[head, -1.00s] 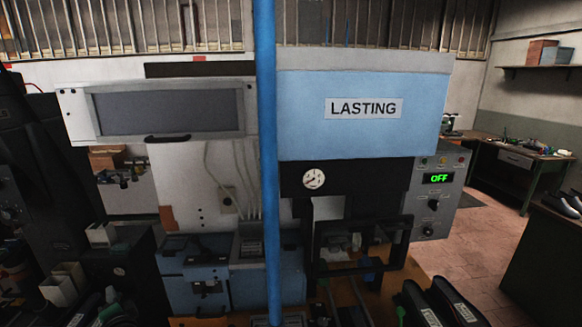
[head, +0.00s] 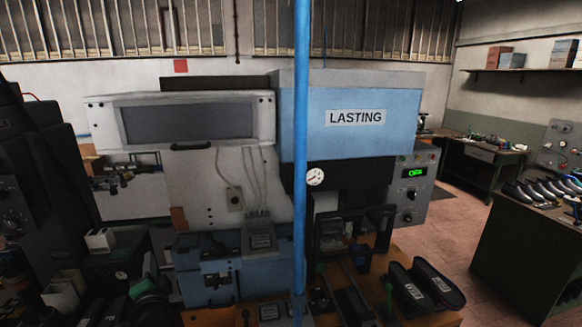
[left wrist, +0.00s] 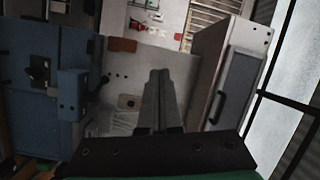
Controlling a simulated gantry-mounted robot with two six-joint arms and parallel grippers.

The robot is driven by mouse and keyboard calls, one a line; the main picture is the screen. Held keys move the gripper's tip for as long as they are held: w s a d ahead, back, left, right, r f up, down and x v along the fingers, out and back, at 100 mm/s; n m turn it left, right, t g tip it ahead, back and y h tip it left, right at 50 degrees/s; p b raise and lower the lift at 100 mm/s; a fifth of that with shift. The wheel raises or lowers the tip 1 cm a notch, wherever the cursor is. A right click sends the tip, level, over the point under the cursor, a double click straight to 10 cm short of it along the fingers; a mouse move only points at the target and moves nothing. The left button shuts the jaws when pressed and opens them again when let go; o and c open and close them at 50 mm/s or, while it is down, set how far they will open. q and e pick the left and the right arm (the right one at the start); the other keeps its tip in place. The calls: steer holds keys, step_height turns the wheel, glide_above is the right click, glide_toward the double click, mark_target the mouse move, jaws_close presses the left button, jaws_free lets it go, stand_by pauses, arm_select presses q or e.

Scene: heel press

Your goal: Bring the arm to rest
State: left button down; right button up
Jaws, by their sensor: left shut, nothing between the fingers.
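My left gripper (left wrist: 158,76) shows in the left wrist view with its two grey fingers together and nothing between them. It points towards the pale machine panel (left wrist: 122,78) and appears apart from it. In the head view, a dark shape with a green ring, seemingly part of my left arm, shows at the lower left; its fingertips are hard to make out there. My right gripper is in neither view.
The blue LASTING machine (head: 350,138) stands ahead, with a control box (head: 415,185) showing a blurred green readout. A blue post (head: 300,120) crosses the view. Dark shoes (head: 425,285) lie at the front right.

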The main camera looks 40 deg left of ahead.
arm_select(q)
steer(key=w+d+r+t+h+p, duration=0.3)
steer(key=w+d+r+t, duration=0.3)
steer(key=d+r, duration=0.8)
steer(key=w+d+r+t+h+p, duration=0.3)
steer(key=d+r+t, duration=0.5)
steer(key=d+r, duration=0.65)
steer(key=s+d+r+t+h, duration=0.6)
steer(key=s+d+r+h, duration=0.3)
steer(key=d+r+h, duration=0.2)
step_height(320, 180, up, 2)
steer(key=shift+r+h, duration=0.25)
steer(key=shift+h, duration=0.55)
